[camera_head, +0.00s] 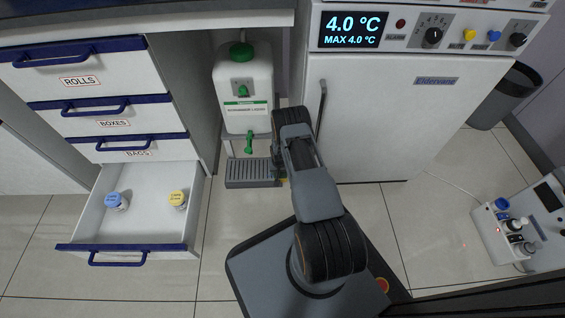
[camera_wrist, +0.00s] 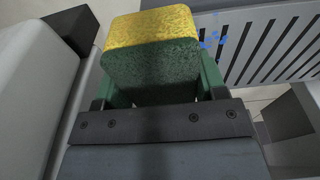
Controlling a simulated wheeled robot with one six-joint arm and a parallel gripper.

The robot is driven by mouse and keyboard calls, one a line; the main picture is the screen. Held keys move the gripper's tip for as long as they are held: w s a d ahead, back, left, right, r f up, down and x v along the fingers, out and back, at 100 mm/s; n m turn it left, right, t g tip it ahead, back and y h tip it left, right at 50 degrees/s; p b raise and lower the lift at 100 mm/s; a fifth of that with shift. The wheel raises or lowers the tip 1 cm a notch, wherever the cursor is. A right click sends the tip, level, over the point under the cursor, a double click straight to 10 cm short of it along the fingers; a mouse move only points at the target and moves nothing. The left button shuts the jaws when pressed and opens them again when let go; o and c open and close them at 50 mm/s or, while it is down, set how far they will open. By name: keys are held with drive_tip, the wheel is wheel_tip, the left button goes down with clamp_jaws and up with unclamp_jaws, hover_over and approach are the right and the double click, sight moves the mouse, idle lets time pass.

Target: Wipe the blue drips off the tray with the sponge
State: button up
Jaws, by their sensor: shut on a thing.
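The sponge (camera_wrist: 150,50), yellow on one face and green on the other, is held between the green fingers of my gripper (camera_wrist: 160,95) in the wrist view. My gripper is shut on it. The tray (camera_head: 250,171) is a grey slotted drip tray on the floor in the head view, left of my arm; it also shows in the wrist view (camera_wrist: 285,40). Blue drips (camera_wrist: 212,38) lie on its near left part, just right of the sponge. I cannot tell whether the sponge touches the tray.
A white canister (camera_head: 243,90) with a green tap (camera_head: 249,143) stands above the tray. A fridge (camera_head: 400,120) stands to the right. An open drawer (camera_head: 140,205) with a blue-capped and a yellow-capped bottle juts out at left. A bin (camera_head: 503,95) stands at far right.

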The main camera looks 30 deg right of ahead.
drive_tip(key=r, duration=0.1)
drive_tip(key=r+p, duration=0.1)
drive_tip(key=shift+w+a+r, duration=0.1)
drive_tip(key=shift+a+r, duration=0.1)
drive_tip(key=shift+r, duration=0.15)
drive_tip(key=shift+r+p, duration=1.7)
drive_tip(key=shift+r, duration=0.85)
drive_tip(key=shift+r, duration=0.1)
